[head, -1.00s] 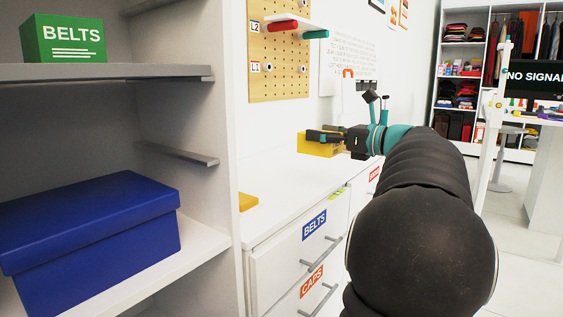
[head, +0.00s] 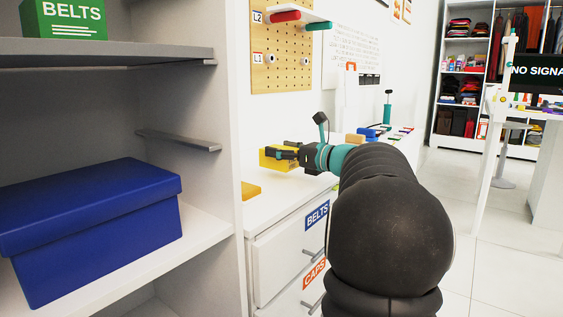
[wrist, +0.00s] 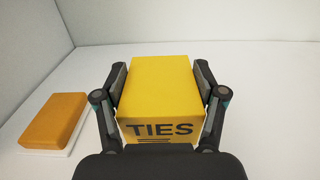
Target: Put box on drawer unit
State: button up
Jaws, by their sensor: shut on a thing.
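A yellow box (wrist: 157,88) labelled TIES is between the two fingers of my gripper (wrist: 160,85) in the wrist view. My gripper is shut on its sides. In the head view the yellow box (head: 272,158) shows at the end of my gripper (head: 284,153), over the white top of the drawer unit (head: 285,197). The drawer fronts carry BELTS and CAPS labels. I cannot tell whether the box touches the top or hangs just above it.
An orange-yellow block (wrist: 55,120) lies on the white top to the left; it also shows in the head view (head: 250,190). A blue lidded box (head: 95,230) and a green BELTS box (head: 63,18) stand on the left shelves. Small items (head: 375,132) lie farther back.

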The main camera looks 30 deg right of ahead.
aim_at(282, 160)
jog(key=shift+f, duration=1.4)
jog(key=o, duration=1.2)
jog(key=shift+f, duration=0.1)
jog(key=shift+s, duration=0.1)
jog(key=v, duration=1.2)
